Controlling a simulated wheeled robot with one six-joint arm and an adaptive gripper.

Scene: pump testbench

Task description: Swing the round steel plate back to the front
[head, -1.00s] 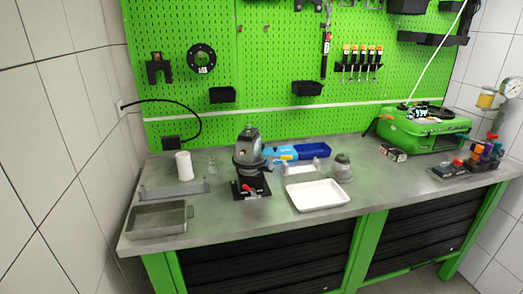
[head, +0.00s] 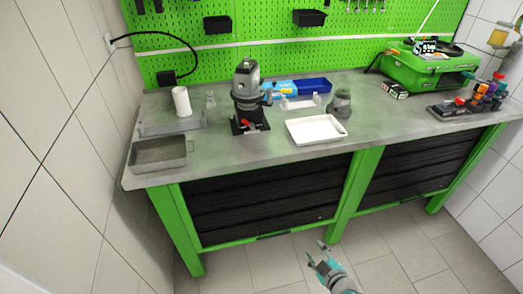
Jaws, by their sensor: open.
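The pump test stand (head: 247,100) stands upright on the workbench, left of its middle. It has a grey domed body on a black base with a red handle (head: 247,123) low at the front. The round steel plate cannot be told apart clearly at this size; it may be part of the stand. My gripper (head: 318,255) is open and empty in front of the bench, over the floor, well below and apart from the stand.
A white tray (head: 316,130) lies right of the stand, and a grey tray (head: 160,153) sits at the bench's left front. A white cylinder (head: 181,101), a blue bin (head: 313,86) and a green case (head: 420,68) stand further back. The floor before the bench is clear.

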